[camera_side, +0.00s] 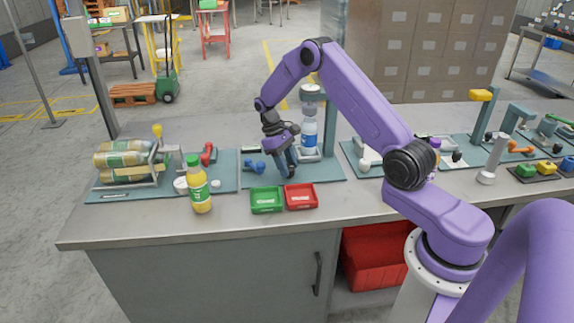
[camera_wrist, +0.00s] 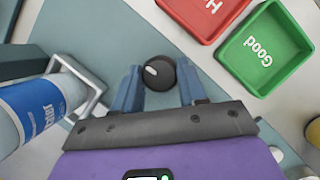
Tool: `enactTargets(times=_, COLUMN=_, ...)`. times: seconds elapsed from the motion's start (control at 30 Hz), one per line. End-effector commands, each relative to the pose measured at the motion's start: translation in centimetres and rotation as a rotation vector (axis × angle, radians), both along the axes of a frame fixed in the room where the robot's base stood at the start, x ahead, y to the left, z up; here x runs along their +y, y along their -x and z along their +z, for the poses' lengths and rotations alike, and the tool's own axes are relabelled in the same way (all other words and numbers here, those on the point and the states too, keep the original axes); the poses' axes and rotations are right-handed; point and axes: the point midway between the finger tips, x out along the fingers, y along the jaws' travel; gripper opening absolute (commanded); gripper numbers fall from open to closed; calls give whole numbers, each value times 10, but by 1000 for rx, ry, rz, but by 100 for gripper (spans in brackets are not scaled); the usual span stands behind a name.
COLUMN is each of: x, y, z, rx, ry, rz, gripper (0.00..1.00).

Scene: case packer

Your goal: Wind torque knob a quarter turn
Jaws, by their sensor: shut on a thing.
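The torque knob (camera_wrist: 160,72) is a round black knob with a short white mark on its left part in the wrist view. It sits on the blue-grey station plate (camera_wrist: 105,50). My gripper (camera_wrist: 160,87) has one blue finger on each side of the knob and is shut on it. In the side view my gripper (camera_side: 287,168) points down at the front of the middle station, and the fingers mostly hide the knob there. A water bottle (camera_side: 309,137) with a blue label stands upright in the station behind my gripper; it also shows in the wrist view (camera_wrist: 38,106).
A green tray (camera_side: 266,207) and a red tray (camera_side: 300,204) lie just in front of the plate. A juice bottle (camera_side: 200,190) stands to their left. A blue-handled part (camera_side: 254,168) is left of my gripper. The bench front edge left of the juice bottle is bare.

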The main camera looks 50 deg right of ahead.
Motion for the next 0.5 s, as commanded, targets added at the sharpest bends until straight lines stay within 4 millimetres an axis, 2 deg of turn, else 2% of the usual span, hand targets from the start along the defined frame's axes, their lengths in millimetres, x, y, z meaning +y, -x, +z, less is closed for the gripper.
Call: enactTargets(times=0.5, x=-1, y=0, z=1, rx=-2, ry=1, rz=-85, gripper=11)
